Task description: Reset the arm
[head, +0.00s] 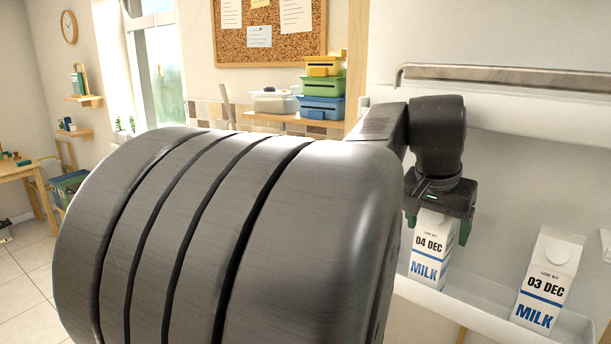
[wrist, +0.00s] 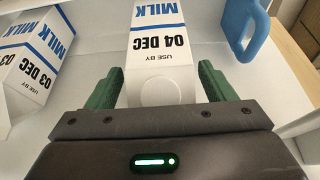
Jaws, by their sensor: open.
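My gripper (head: 437,218) is open at the right of the head view, pointing down over a milk carton marked 04 DEC (head: 430,250). In the wrist view, the green fingers of my gripper (wrist: 160,85) stand apart on either side of that carton (wrist: 160,50), with a gap visible at each side. The carton stands upright in a white door shelf. A second milk carton marked 03 DEC (head: 547,285) stands to its right in the head view; it also shows at the left of the wrist view (wrist: 28,65).
The white door shelf (head: 470,318) has a raised front edge. A metal rail (head: 500,78) runs along the shelf above, near my arm. A blue handled object (wrist: 243,30) is beside the 04 DEC carton. Stacked boxes (head: 322,85) sit on a wall shelf behind.

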